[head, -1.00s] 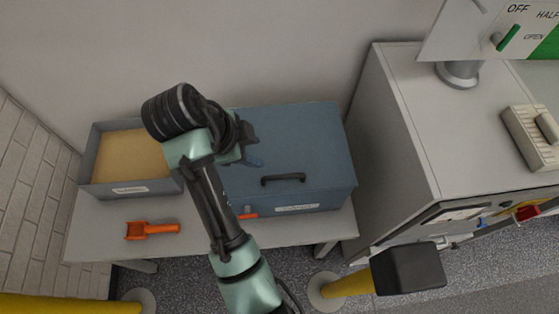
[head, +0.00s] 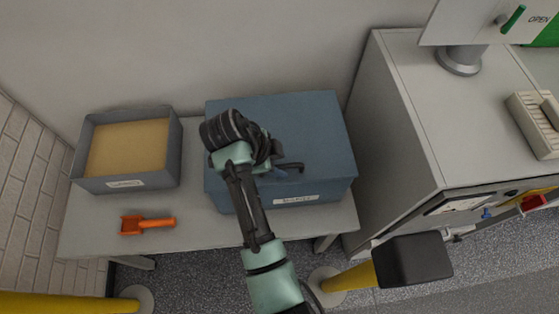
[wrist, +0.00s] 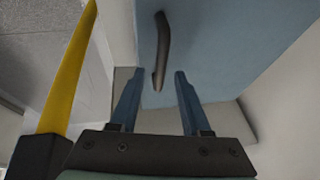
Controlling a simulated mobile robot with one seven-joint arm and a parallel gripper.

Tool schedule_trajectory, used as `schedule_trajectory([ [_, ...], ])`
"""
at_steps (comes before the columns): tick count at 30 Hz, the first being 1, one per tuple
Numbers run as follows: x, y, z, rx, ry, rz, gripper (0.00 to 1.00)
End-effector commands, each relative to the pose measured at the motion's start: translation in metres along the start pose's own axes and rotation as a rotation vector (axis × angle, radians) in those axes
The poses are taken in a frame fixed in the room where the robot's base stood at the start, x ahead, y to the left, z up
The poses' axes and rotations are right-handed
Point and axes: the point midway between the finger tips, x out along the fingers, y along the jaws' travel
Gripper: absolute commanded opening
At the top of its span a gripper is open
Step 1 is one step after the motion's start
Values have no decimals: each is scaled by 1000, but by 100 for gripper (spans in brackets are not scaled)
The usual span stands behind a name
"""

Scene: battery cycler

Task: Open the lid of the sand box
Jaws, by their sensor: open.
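A closed blue box (head: 325,130) with a flat lid and a white front label stands on the bench in the head view. A dark bar handle (wrist: 163,45) is fixed to the blue lid and shows clearly in the wrist view. My gripper (wrist: 157,80) is open, with two blue fingers. The handle's near end appears between or just beyond the fingertips; I cannot tell whether they touch it. Nothing is held.
An open grey tray of sand (head: 78,166) stands left of the box. An orange scoop (head: 148,223) lies in front of it on the grey bench (head: 195,235). A tall grey cabinet (head: 400,130) stands close on the right. Yellow rails (head: 350,277) are in front.

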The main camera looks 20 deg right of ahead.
Motion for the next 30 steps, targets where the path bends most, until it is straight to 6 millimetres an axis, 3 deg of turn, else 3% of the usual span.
schedule_trajectory([
  [10,5,0,0,0,0,-1,47],
  [18,4,0,0,0,0,-1,0],
  [30,4,0,0,0,0,-1,0],
])
